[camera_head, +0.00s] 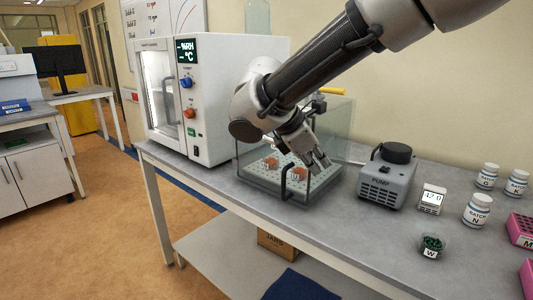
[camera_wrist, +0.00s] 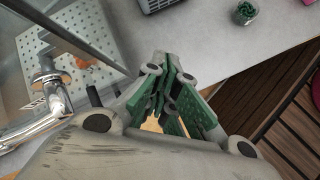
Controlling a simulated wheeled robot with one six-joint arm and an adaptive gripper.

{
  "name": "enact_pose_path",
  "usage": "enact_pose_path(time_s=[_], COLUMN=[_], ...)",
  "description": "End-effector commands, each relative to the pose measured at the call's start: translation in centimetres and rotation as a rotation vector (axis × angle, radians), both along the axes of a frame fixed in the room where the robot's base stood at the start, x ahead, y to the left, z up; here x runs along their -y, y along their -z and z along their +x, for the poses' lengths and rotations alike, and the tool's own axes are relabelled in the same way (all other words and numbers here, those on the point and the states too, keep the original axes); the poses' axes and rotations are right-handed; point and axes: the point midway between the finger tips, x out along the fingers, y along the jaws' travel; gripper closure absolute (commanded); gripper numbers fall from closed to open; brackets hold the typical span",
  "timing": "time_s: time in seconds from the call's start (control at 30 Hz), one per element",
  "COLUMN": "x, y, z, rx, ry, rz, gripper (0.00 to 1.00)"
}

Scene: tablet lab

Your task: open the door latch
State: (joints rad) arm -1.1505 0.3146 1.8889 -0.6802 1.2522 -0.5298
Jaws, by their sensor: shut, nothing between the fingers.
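A clear-walled box (camera_head: 255,192) stands on the grey bench, with a black upright handle (camera_head: 284,184) at its front. In the wrist view a shiny metal lever-like part (camera_wrist: 47,100), which looks like a latch, sits at the left beside the clear box wall. My gripper (camera_head: 320,164) is in front of the right part of the box, pointing down and to the right. In the wrist view my gripper (camera_wrist: 165,68) is shut and empty, its green-padded fingers together, to the right of the metal part and apart from it. The arm hides part of the box top.
Inside the box, orange items (camera_head: 299,173) stand on a perforated plate. A white cabinet (camera_head: 215,100) stands left of it.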

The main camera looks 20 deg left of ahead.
Motion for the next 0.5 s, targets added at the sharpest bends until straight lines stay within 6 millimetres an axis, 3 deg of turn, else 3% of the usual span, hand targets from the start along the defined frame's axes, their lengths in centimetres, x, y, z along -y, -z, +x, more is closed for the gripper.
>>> enact_pose_path(time_s=[0.03, 0.07, 0.2, 0.33, 0.5], x=[-3.5, -5.2, -12.2, -16.4, -18.5], y=[1.2, 1.7, 0.9, 0.4, 0.0], z=[-1.4, -2.1, -2.8, -3.9, -4.7], rx=[0.004, 0.010, 0.070, 0.112, 0.137], ry=[-0.091, -0.140, -0.388, -0.527, -0.595], rz=[-0.055, -0.084, -0.273, -0.397, -0.462], gripper=[1.00, 1.00, 1.00, 1.00, 1.00])
